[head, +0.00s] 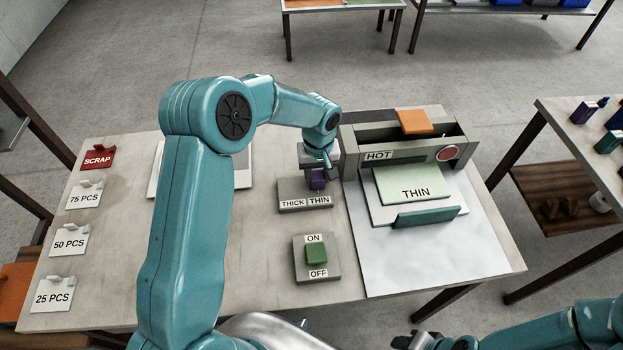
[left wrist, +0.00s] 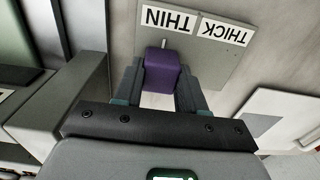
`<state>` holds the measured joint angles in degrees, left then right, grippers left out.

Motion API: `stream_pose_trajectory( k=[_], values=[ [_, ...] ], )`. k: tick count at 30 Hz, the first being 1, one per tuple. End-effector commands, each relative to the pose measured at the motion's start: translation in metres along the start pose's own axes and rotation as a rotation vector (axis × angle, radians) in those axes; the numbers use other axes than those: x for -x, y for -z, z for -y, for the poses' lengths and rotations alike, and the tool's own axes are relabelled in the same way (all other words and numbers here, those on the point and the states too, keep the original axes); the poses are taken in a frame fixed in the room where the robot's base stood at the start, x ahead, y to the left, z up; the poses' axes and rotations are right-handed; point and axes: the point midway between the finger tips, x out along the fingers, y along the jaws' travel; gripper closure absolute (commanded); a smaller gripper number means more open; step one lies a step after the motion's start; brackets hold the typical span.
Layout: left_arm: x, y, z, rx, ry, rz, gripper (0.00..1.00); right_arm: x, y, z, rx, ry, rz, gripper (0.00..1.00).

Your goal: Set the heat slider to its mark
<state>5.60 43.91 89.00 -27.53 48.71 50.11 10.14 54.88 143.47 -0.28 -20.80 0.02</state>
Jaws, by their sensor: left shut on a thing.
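The heat slider is a purple knob (head: 317,180) on a grey plate (head: 290,187) labelled THICK on the left and THIN on the right. The knob stands at the THIN side. In the left wrist view the knob (left wrist: 162,72) sits between the two fingers of my left gripper (left wrist: 160,88), which is shut on it. A thin pale pointer on the knob points toward the THIN label (left wrist: 168,18). In the head view my left gripper (head: 318,172) comes down from above and hides part of the knob. My right gripper (head: 430,341) is at the bottom edge, partly cut off.
A grey machine labelled HOT (head: 378,156) stands right of the slider, with a green THIN sheet (head: 410,180) before it. An ON/OFF switch box (head: 316,270) is nearer me. Labelled tags, including red SCRAP (head: 97,158), line the table's left edge.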

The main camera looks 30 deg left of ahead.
Motion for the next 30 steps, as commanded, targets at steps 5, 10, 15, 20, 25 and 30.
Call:
stream_pose_trajectory(
  k=[5, 10, 15, 20, 25, 30],
  values=[
    [0.002, 0.001, -0.007, 0.0, -0.012, -0.004, 1.0, -0.001, 0.0, 0.0, 0.002, 0.0, 0.001, 0.57],
    [0.002, 0.002, -0.007, 0.0, -0.014, -0.005, 1.0, -0.001, 0.0, 0.0, 0.001, 0.0, 0.0, 0.57],
    [0.002, 0.001, -0.008, 0.0, -0.013, -0.004, 0.34, -0.001, 0.0, 0.0, 0.001, 0.0, 0.0, 0.57],
    [0.001, -0.001, -0.008, 0.0, -0.01, -0.002, 0.34, -0.001, 0.0, 0.0, 0.001, 0.0, 0.0, 0.57],
    [0.014, -0.001, -0.009, 0.001, -0.009, -0.002, 0.34, 0.007, 0.0, 0.003, 0.001, 0.0, 0.0, 0.57],
    [0.055, -0.001, -0.009, 0.001, -0.011, -0.003, 0.34, 0.029, -0.001, 0.011, 0.001, 0.0, 0.0, 0.57]
  ],
)
